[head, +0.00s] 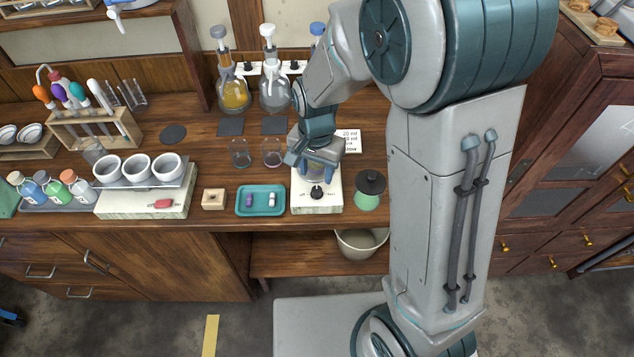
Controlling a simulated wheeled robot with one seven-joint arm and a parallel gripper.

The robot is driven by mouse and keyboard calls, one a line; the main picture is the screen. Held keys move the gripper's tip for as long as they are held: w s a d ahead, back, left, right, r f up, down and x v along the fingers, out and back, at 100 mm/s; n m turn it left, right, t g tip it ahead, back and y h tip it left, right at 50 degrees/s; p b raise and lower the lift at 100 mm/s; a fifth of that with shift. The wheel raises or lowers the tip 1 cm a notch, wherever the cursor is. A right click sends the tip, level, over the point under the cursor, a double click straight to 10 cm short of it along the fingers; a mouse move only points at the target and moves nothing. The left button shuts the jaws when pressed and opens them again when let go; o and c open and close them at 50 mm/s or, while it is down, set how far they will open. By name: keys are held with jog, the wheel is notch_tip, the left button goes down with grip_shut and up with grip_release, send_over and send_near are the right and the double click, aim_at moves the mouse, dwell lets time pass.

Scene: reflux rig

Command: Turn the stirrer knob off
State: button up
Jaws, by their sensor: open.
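The stirrer (307,207) is a small cream-coloured box near the front edge of the wooden bench, in the middle of the head view. Its black knob (316,193) is on the front part, with small markings around it. I cannot read the knob's setting at this size. My gripper (318,178) is open, pointing down over the stirrer. Its blue-grey fingers are just behind and above the knob. I cannot tell whether they touch it. A vessel on the stirrer's top is mostly hidden behind my gripper.
A teal tray (240,212) with two small stoppers lies left of the stirrer. A green jar with a dark lid (369,190) stands close on the right. Two glass beakers (240,154) and dispenser bottles (274,90) stand behind. A white printed card (349,139) lies behind my gripper.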

aim_at(317, 189)
jog(key=shift+f, duration=3.15)
jog(key=shift+c, duration=0.4)
grip_shut()
